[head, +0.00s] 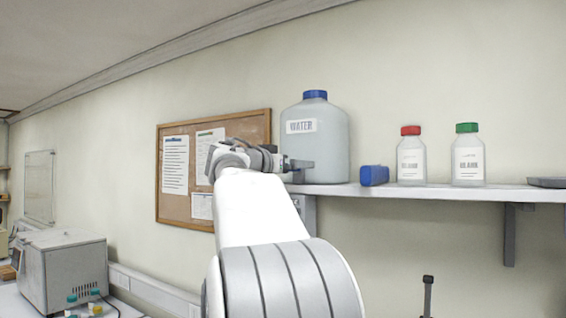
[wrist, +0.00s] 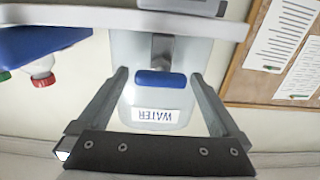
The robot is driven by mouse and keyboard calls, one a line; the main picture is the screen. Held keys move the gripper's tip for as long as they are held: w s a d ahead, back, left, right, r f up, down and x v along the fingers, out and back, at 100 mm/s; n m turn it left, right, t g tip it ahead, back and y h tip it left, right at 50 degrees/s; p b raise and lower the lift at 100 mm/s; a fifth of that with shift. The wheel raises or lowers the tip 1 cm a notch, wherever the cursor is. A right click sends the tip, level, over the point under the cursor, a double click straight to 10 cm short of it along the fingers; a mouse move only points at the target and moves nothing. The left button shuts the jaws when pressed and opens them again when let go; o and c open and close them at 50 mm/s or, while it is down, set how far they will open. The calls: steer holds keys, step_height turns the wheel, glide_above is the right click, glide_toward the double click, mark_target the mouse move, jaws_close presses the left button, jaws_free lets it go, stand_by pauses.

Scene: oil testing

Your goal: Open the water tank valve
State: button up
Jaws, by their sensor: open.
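The water tank (head: 335,140), a pale translucent jug with a blue cap and a WATER label, stands at the left end of the shelf. In the wrist view, where the scene appears upside down, the tank (wrist: 125,55) has a grey spout (wrist: 161,47) and a blue bar-shaped valve handle (wrist: 160,79). My gripper (wrist: 160,76) is open, its fingers apart on either side of the handle with gaps on both sides. In the head view my gripper (head: 298,166) is in front of the tank's lower left side and the valve is hidden.
A corkboard (head: 175,208) hangs on the wall to the left. A grey machine (head: 65,270) stands at the lower left.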

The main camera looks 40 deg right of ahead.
steer(key=c, duration=1.4)
steer(key=shift+n, duration=0.3)
steer(key=n+b, duration=0.1)
steer(key=n, duration=0.2)
steer(key=shift+w+f, duration=0.1)
steer(key=shift+w, duration=0.05)
steer(key=n, duration=0.5)
steer(key=shift+w+a, duration=0.1)
steer(key=shift+w, duration=0.05)
steer(key=n, duration=0.4)
steer(key=shift+f+n, duration=0.1)
steer(key=shift+n, duration=0.2)
steer(key=shift+w+f+n+p, duration=0.15)
steer(key=shift+n+p, duration=0.3)
steer(key=shift+n, duration=1.85)
